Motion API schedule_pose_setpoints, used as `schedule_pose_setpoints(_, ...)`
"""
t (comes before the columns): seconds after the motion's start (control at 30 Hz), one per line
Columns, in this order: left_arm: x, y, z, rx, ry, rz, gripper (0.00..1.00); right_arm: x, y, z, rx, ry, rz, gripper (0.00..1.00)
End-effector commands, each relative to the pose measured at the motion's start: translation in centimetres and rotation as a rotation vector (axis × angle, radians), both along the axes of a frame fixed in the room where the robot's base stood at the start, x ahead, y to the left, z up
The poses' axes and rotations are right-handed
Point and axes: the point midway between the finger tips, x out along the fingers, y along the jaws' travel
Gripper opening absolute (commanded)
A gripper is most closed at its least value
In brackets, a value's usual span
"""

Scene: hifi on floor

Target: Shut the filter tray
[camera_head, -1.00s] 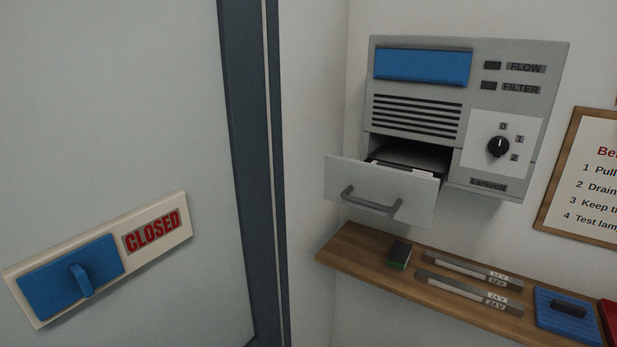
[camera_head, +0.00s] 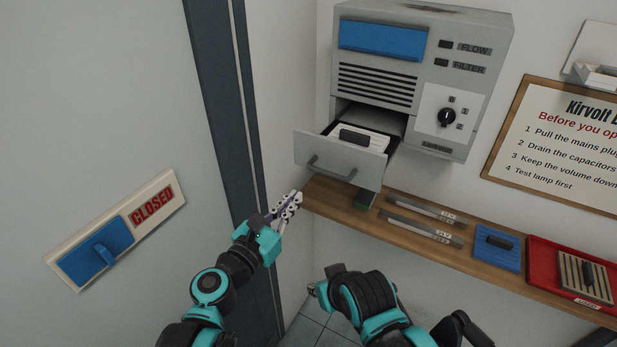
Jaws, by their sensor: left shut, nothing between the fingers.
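The filter tray (camera_head: 340,160) is a grey drawer with a bar handle, pulled out of the lower left of a grey wall unit (camera_head: 465,90). A white filter with a dark grip (camera_head: 354,138) lies inside it. My left gripper (camera_head: 292,200) is shut and empty, just below and left of the tray front, apart from it. My right arm shows at the bottom middle, below the shelf; its gripper fingers cannot be made out clearly.
A wooden shelf (camera_head: 460,259) runs under the unit, with grey bars, a blue pad (camera_head: 497,248) and a red tray (camera_head: 537,256) on it. A door with a CLOSED sliding sign (camera_head: 152,206) is at left. A notice board (camera_head: 560,150) hangs at right.

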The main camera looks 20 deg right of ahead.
Motion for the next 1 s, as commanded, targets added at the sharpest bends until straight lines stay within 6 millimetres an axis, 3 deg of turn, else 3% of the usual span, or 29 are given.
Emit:
schedule_pose_setpoints(0.2,3.0,-3.6,0.1,0.001,-0.002,-0.001,0.0,0.0,0.0,0.6,0.0,0.0,0.0,0.31)
schedule_pose_setpoints(0.4,4.9,-5.7,0.1,0.001,-0.002,0.0,0.0,0.0,0.0,1.1,0.0,0.0,0.0,0.31)
schedule_pose_setpoints(1.0,5.6,-6.6,0.0,0.003,-0.002,0.0,0.0,0.0,0.0,1.2,0.0,0.0,0.0,0.31)
